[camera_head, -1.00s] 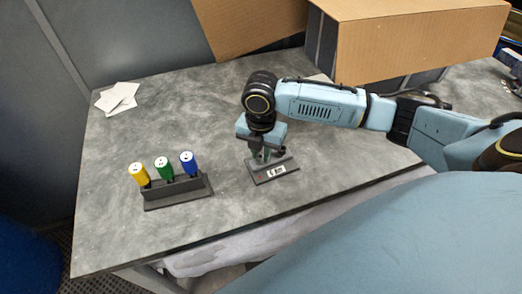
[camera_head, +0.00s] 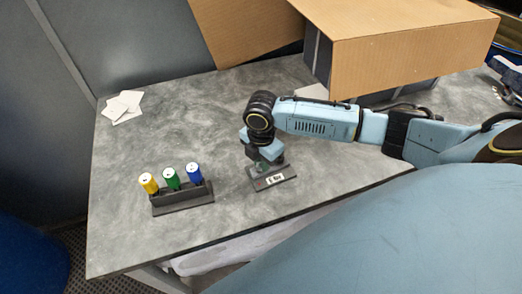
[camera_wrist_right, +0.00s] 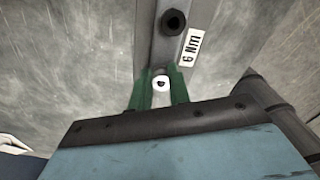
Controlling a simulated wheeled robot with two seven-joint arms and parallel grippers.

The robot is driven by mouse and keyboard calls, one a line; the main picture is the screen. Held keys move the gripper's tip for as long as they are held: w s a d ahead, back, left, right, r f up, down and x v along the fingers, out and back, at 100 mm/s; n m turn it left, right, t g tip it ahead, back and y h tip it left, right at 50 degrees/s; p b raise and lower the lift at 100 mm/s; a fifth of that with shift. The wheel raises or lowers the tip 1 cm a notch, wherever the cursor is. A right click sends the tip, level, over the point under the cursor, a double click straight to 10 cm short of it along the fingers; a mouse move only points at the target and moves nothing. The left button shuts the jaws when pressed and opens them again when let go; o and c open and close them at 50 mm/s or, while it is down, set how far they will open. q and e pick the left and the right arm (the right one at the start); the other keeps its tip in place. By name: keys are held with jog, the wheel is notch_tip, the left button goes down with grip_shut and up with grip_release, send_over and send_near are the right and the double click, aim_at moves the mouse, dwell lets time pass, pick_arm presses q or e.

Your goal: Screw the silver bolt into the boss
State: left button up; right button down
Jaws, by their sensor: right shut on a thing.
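The silver bolt (camera_wrist_right: 161,84) shows end-on, with a dark recess in its pale head, between the green fingertips of my right gripper (camera_wrist_right: 161,94). The gripper is shut on it. In the head view my right gripper (camera_head: 264,160) reaches down over a dark fixture block (camera_head: 285,177) with a white label. A dark round boss or socket (camera_wrist_right: 174,22) stands on the fixture, above the bolt in the wrist view. The bolt's lower end is hidden, so I cannot tell how deep it sits. My left gripper is out of view.
A dark rack (camera_head: 183,203) holds yellow, green and blue cylinders with pale tops, left of the fixture. White cards (camera_head: 122,106) lie at the back left. A cardboard box (camera_head: 410,50) stands behind my right arm. The grey table (camera_head: 190,135) is clear between them.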

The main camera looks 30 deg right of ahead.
jog(key=shift+f, duration=0.1)
jog(key=shift+s+m+p, duration=0.1)
jog(key=shift+m+p, duration=0.2)
jog(key=shift+p, duration=0.1)
jog(key=m+p, duration=0.2)
jog(key=p, duration=0.1)
jog(key=shift+r+m+p, duration=0.2)
jog(key=shift+m+p, duration=0.1)
jog(key=shift+m, duration=0.1)
jog(key=shift+s+f+m+p, duration=0.1)
jog(key=shift+m+p, duration=0.3)
jog(key=shift+m, duration=0.1)
jog(key=shift+f, duration=0.1)
